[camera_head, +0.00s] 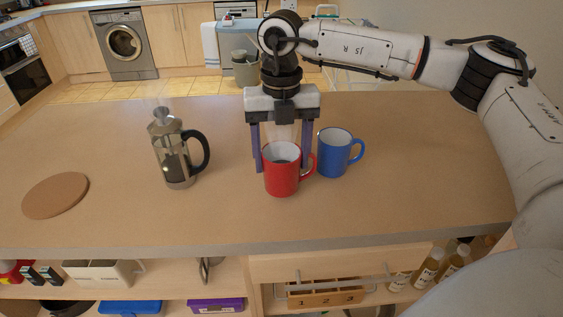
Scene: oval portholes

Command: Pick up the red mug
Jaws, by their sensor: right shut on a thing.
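The red mug (281,179) stands upright on the wooden counter (400,190), its white inside facing up and its handle to the right. My right gripper (281,165) reaches down from above with its two purple fingers on either side of the mug. It is shut on the red mug. The right finger comes down by the handle side, and its tip is partly hidden behind the mug. Whether the mug's base touches the counter is hard to tell. My left gripper is not in view.
A blue mug (334,155) stands just right of the red mug, close to the right finger. A glass and metal French press (173,155) stands to the left. A round brown board (56,195) lies at the far left. The counter's right side is clear.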

